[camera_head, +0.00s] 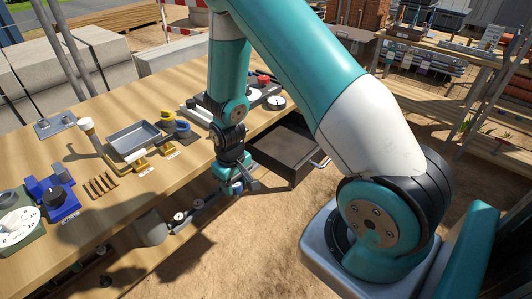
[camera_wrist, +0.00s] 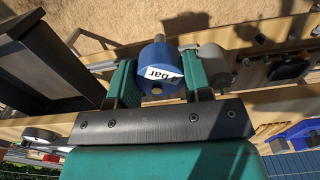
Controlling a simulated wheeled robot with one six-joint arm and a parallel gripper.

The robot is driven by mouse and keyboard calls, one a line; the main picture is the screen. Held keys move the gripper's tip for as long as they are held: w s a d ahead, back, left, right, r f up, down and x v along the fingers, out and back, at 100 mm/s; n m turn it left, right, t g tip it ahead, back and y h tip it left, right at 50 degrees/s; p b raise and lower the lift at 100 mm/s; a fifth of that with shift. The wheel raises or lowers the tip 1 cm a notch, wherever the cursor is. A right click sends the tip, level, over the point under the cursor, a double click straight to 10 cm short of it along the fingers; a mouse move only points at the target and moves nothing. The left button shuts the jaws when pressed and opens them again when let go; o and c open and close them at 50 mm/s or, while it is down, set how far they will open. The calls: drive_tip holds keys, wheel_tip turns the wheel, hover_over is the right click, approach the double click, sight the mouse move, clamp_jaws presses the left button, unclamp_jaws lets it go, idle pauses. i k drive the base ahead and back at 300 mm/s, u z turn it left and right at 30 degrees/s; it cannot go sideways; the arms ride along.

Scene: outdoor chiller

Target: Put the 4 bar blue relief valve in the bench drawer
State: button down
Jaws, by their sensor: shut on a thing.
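My gripper (camera_wrist: 158,82) is shut on the blue relief valve (camera_wrist: 154,57), whose white label reads "bar" with a partly cut figure before it. In the head view my gripper (camera_head: 238,186) hangs at the bench's front edge, and the valve is hard to make out there. The dark bench drawer (camera_head: 288,141) is pulled out, just right of and behind my gripper. Its handle shows on its right end. The drawer also shows at the left of the wrist view (camera_wrist: 62,58), apart from the valve. Its inside is only partly visible.
The wooden bench (camera_head: 190,175) carries a grey tray (camera_head: 133,140), a blue vise (camera_head: 57,198), a dial device (camera_head: 17,222) and yellow parts by labels. A rail with round fittings (camera_head: 180,217) runs along the bench front. Sandy ground lies open before the bench.

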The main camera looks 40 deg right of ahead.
sight(285, 145)
drive_tip(key=k, duration=1.1)
drive_tip(key=z, duration=0.95)
drive_tip(key=i, duration=1.15)
drive_tip(key=u, duration=0.95)
drive_tip(key=i, duration=0.55)
